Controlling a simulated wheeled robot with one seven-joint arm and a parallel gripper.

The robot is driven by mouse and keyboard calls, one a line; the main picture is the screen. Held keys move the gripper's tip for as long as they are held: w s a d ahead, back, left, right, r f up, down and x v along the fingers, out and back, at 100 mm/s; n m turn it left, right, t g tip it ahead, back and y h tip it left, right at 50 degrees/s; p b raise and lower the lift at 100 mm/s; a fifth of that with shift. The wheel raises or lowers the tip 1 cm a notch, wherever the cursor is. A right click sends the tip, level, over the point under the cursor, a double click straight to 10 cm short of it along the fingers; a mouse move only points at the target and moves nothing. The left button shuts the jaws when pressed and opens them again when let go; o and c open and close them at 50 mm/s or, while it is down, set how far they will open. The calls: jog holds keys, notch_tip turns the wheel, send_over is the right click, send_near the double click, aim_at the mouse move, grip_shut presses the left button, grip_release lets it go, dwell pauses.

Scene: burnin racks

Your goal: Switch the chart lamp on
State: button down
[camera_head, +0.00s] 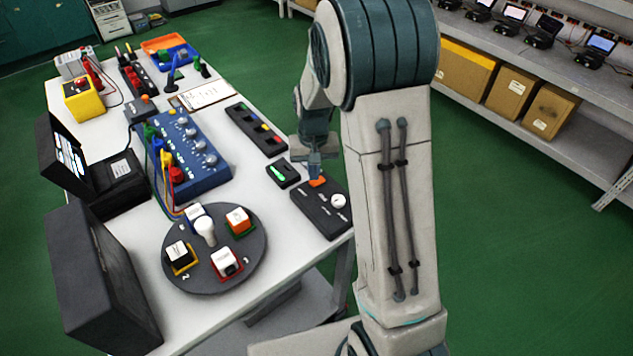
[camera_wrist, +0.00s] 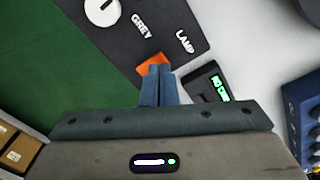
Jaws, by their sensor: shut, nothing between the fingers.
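A dark control panel (camera_head: 318,215) lies at the right edge of the table, with a white round knob (camera_head: 338,201) and an orange switch (camera_head: 317,181). In the wrist view the panel (camera_wrist: 165,30) bears the words GREY and LAMP, and the orange switch (camera_wrist: 152,63) is beside the LAMP lettering. My gripper (camera_wrist: 160,70) is shut and empty, its blue fingertips at the orange switch and partly hiding it. I cannot tell whether they touch. The head view shows my gripper (camera_head: 316,170) pointing down over it. The switch's position is not clear.
A small black box with a green display (camera_head: 283,173) sits close beside the panel. A dark turntable (camera_head: 190,285) with coloured blocks and a blue instrument box (camera_head: 210,180) stand to the left. Green floor is open right of the table.

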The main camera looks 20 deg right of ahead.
aim_at(314, 183)
jog(key=shift+f+b, duration=0.6)
jog(key=shift+f, duration=0.2)
jog(key=shift+r, duration=0.15)
jog(key=shift+r+p, duration=2.45)
jog(key=shift+r, duration=0.95)
jog(key=s+r+t, duration=0.1)
jog(key=s+r, duration=0.3)
jog(key=s, duration=0.3)
jog(key=s+r+n+t, duration=0.1)
jog(key=s+r, duration=0.3)
jog(key=s, duration=0.4)
jog(key=s+r+t, duration=0.1)
jog(key=s+r, duration=0.4)
jog(key=s, duration=0.2)
jog(key=shift+s, duration=0.15)
jog(key=shift+a+r, duration=0.1)
jog(key=shift+r, duration=0.05)
